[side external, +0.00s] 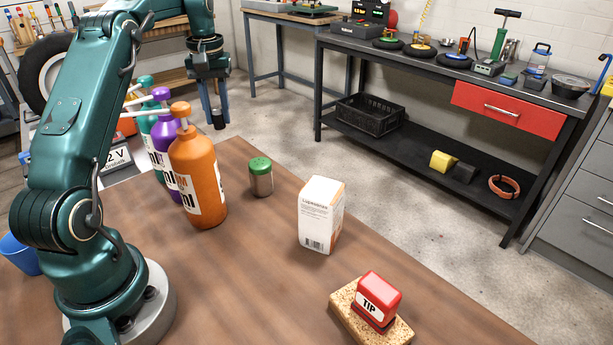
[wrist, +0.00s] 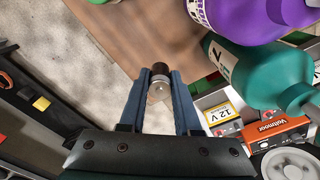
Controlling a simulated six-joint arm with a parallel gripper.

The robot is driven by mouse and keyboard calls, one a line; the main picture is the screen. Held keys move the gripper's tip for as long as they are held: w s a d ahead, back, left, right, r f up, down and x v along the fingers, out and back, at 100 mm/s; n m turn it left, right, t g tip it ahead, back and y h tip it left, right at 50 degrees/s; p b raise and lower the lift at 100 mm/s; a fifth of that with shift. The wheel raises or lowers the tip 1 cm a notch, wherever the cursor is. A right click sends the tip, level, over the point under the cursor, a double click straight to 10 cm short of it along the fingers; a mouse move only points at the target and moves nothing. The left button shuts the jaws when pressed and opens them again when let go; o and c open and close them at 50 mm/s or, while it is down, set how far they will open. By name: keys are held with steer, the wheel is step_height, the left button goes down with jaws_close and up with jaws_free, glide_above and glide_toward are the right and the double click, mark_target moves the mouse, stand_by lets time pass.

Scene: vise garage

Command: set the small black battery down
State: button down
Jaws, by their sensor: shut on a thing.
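My gripper (side external: 213,105) hangs with its blue fingers pointing down, behind the bottles in the side external view. In the wrist view my gripper (wrist: 160,82) is shut on the small black battery (wrist: 160,69), a dark cylinder with a silvery part, held between the fingertips. Its dark lower end (side external: 218,121) shows below the fingers in the side external view. Concrete floor and the edge of the brown table (side external: 270,295) lie beneath it in the wrist view. Its exact height is hard to tell.
Orange (side external: 197,175), purple (side external: 158,135) and green (wrist: 245,75) bottles stand close to the gripper. A 12 V box (wrist: 220,115) and an orange voltmeter (wrist: 275,133) are near. A green-lidded jar (side external: 260,178), white carton (side external: 320,213) and red stamp on a sponge (side external: 372,300) stand apart.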

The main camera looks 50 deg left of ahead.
steer(key=shift+s+a+f, duration=0.45)
step_height(320, 180, down, 9)
steer(key=shift+f, duration=0.2)
steer(key=shift+f, duration=0.1)
steer(key=c, duration=0.6)
jaws_free()
